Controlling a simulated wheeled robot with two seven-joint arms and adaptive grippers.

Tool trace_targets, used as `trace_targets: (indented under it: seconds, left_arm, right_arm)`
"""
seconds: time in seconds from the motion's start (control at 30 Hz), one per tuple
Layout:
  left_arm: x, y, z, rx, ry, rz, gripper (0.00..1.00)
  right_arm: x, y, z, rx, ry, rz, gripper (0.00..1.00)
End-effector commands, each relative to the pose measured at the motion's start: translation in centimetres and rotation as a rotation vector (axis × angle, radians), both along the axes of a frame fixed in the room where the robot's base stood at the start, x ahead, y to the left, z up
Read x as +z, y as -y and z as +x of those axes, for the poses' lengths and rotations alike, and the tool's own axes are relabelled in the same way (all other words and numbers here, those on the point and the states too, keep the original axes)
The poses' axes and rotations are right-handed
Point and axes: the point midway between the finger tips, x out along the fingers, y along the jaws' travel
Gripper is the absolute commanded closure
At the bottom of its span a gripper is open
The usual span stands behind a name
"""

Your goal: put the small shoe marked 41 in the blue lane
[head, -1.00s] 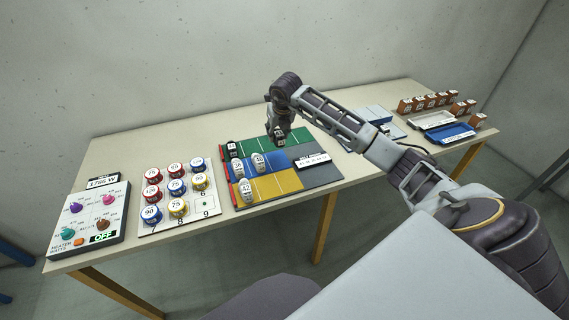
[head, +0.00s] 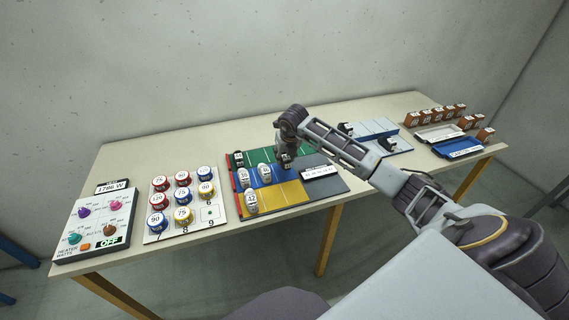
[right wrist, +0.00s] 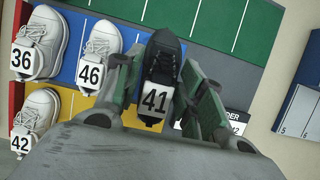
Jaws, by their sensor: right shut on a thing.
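A black shoe with a white 41 tag (right wrist: 163,60) is between the fingers of my right gripper (right wrist: 160,88), which is shut on it. In the head view the right gripper (head: 285,160) is low over the blue lane (head: 293,174). The shoe is right of the white shoe 46 (right wrist: 97,55), roughly level with it. I cannot tell whether its sole touches the lane. White shoe 36 (right wrist: 40,42) stands left of 46, also in the blue lane. My left gripper is not in view.
White shoe 42 (head: 251,200) stands in the yellow lane (head: 285,195). A dark shoe (head: 238,159) stands at the left end of the green lane (head: 262,155). A label card (head: 321,172) lies on the grey part. A heater panel (head: 92,225) and numbered spools (head: 183,214) stand left.

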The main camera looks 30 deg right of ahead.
Motion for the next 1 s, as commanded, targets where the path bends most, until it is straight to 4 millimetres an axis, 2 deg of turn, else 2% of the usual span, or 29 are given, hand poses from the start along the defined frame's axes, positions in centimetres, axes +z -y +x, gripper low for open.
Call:
trace_targets:
  seconds: [0.17,0.43,0.6,0.8,1.0]
  left_arm:
    - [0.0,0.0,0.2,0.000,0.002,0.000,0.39]
    - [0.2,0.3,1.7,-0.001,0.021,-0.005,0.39]
    - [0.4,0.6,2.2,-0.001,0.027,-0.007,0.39]
    - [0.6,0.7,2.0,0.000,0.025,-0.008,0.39]
    - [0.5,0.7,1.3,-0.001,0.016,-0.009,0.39]
  right_arm:
    - [-0.4,0.0,0.1,-0.001,0.002,0.001,0.85]
    - [-0.6,0.0,0.0,-0.001,0.001,0.000,0.85]
    - [-2.0,0.0,-0.1,-0.001,-0.002,0.000,0.85]
    - [-3.8,0.0,0.0,-0.002,-0.001,0.001,0.85]
    - [-4.2,0.0,0.0,-0.001,0.002,0.000,0.85]
